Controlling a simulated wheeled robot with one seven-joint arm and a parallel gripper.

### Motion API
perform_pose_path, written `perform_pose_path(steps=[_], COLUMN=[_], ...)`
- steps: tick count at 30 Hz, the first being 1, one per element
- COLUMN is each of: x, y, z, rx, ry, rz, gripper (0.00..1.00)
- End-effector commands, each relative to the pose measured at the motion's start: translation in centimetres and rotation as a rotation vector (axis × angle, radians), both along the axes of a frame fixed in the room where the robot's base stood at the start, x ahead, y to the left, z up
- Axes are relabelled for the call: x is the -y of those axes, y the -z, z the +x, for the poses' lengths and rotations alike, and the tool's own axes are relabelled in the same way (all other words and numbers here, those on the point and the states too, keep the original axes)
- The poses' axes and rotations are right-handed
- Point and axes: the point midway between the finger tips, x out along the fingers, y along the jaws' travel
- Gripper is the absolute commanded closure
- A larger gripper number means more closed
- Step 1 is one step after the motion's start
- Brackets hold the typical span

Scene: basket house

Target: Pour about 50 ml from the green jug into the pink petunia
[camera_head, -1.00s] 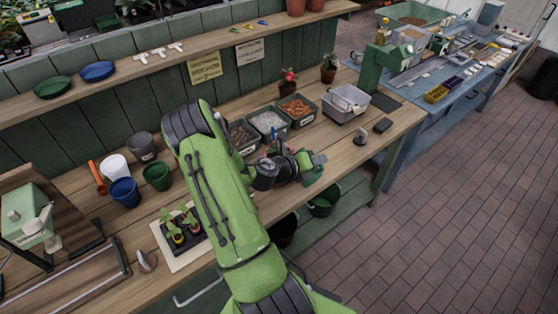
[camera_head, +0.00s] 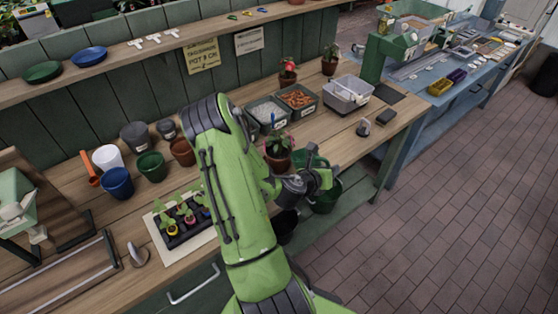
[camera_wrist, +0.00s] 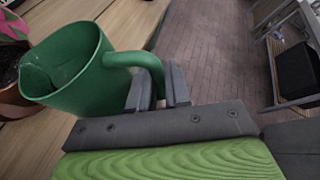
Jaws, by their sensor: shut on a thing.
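The green jug (camera_wrist: 75,75) is in my gripper (camera_wrist: 160,88), which is shut on its handle, left of the fingers in the wrist view. In the head view the jug (camera_head: 312,160) is partly hidden behind my gripper (camera_head: 312,182). The pink petunia (camera_head: 277,138) stands in a brown pot just left of the jug, partly covered by my arm. Its pink petals (camera_wrist: 12,26) and pot (camera_wrist: 12,108) show at the left edge of the wrist view, close to the jug's rim. The jug's mouth leans towards the pot in the wrist view; I see no stream. The liquid level is unclear.
Two other potted plants (camera_head: 288,72) (camera_head: 329,60) stand at the back. Bins of pebbles (camera_head: 267,112) and brown chips (camera_head: 298,98) stand behind the petunia. A grey tub (camera_head: 348,98) is to the right. A seedling tray (camera_head: 185,222) lies left of my arm.

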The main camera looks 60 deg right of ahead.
Motion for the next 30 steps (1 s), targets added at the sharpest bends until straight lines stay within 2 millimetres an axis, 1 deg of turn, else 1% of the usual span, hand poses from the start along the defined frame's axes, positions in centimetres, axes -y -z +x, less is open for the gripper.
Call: perform_pose_path(steps=[1, 2, 5, 10, 12, 30], x=[-0.2, -0.22, -0.18, -0.3, -0.33, -0.29], y=[2.45, 2.53, 1.84, 2.69, 2.7, 2.45], z=[-0.98, -1.08, -0.97, -1.66, -1.73, -1.63], rx=[0.056, 0.08, 0.099, 0.153, 0.165, 0.162], ry=[0.008, 0.005, 0.0, 0.002, 0.001, -0.001], rz=[-0.016, -0.022, -0.029, -0.045, -0.048, -0.048], gripper=[1.0, 1.0, 1.0, 1.0, 1.0, 1.0])
